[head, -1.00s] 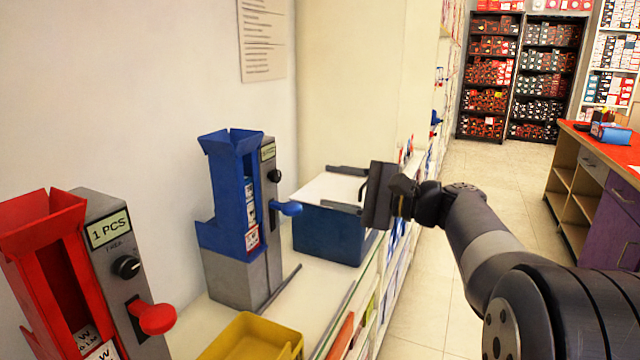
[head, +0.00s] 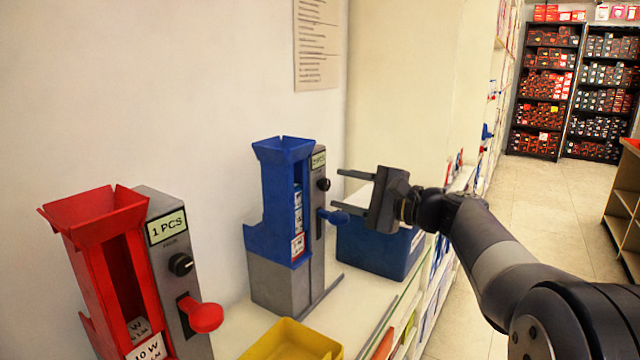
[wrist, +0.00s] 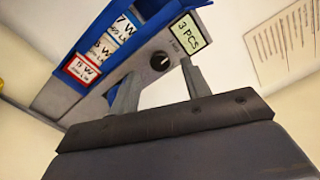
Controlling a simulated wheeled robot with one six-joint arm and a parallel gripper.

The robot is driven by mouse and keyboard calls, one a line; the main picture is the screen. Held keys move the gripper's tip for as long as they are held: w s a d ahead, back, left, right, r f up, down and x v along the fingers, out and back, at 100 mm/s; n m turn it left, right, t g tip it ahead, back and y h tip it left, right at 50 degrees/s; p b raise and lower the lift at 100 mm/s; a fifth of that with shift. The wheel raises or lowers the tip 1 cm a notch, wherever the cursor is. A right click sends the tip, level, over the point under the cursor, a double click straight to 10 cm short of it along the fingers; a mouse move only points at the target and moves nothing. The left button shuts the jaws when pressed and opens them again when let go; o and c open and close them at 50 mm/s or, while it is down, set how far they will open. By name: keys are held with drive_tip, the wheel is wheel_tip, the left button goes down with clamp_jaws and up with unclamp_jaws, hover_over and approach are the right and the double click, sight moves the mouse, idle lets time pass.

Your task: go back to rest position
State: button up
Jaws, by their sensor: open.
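My gripper (head: 338,189) is open and empty, its two fingers pointing left towards the blue dispenser (head: 285,195). In the head view it hangs in front of the blue bin, and its fingertips appear near the dispenser's blue lever (head: 335,215); I cannot tell whether they touch. In the wrist view the open fingers (wrist: 158,78) stand before the dispenser's grey panel, with a black knob (wrist: 160,61) and a "3 PCS" label (wrist: 187,37). My arm reaches in from the lower right.
A red dispenser (head: 100,235) marked "1 PCS" stands at left. A yellow tray (head: 290,340) lies at the counter's front, and the blue bin (head: 375,250) sits behind my gripper. A pale wall is close behind. The floor (head: 520,200) at right is clear.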

drive_tip(key=x, duration=0.2)
drive_tip(key=shift+w+a, duration=0.2)
drive_tip(key=shift+a, duration=0.1)
drive_tip(key=shift+d, duration=0.1)
